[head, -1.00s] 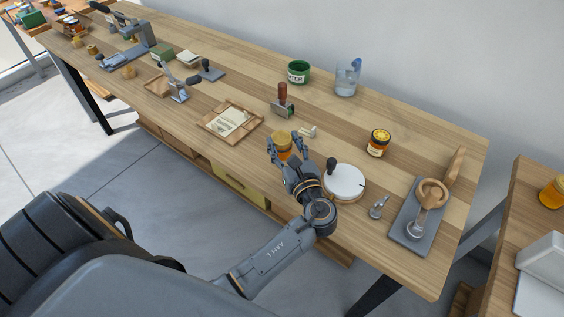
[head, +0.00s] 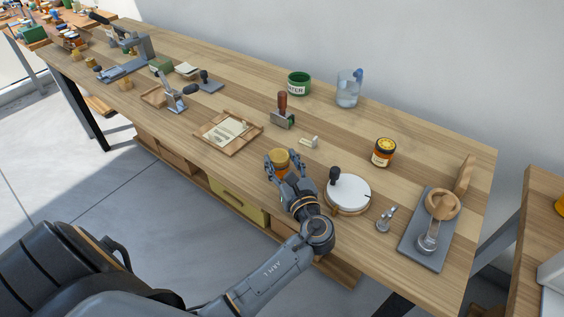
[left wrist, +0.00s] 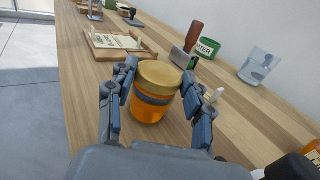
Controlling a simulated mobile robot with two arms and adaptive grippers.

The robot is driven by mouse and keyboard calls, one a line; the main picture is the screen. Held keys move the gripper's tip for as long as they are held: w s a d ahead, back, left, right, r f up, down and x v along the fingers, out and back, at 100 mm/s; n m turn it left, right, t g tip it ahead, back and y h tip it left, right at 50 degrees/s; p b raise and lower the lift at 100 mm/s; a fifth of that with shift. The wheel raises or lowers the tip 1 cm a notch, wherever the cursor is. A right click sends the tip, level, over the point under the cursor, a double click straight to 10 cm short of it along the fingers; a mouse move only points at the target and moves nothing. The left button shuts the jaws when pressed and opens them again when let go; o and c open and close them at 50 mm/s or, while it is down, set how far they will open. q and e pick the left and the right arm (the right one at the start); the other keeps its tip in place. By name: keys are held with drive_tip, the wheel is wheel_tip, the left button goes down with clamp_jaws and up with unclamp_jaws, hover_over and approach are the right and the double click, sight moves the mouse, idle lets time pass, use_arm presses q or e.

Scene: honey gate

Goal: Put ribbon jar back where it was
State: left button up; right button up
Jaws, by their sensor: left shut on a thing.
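The jar (head: 279,157) has a gold lid and amber contents, and it stands upright. In the left wrist view the jar (left wrist: 151,106) shows a dark grey band around its upper side, below the lid. My left gripper (head: 281,172) is shut on the jar, with one finger on each side of it. In the left wrist view the fingers (left wrist: 160,100) flank it. The jar is over the front part of the workbench, and I cannot tell whether its base touches the wood. My right gripper is not in view.
A wooden tray with a card (head: 247,147) lies left of the jar. A white-topped turntable (head: 352,190) is to its right.

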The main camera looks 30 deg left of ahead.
use_arm(q)
drive_tip(key=o, duration=1.5)
drive_tip(key=shift+f, duration=0.1)
drive_tip(key=shift+c, duration=0.2)
drive_tip(key=b+v, duration=0.1)
drive_tip(key=v, duration=1.1)
drive_tip(key=shift+s, duration=0.1)
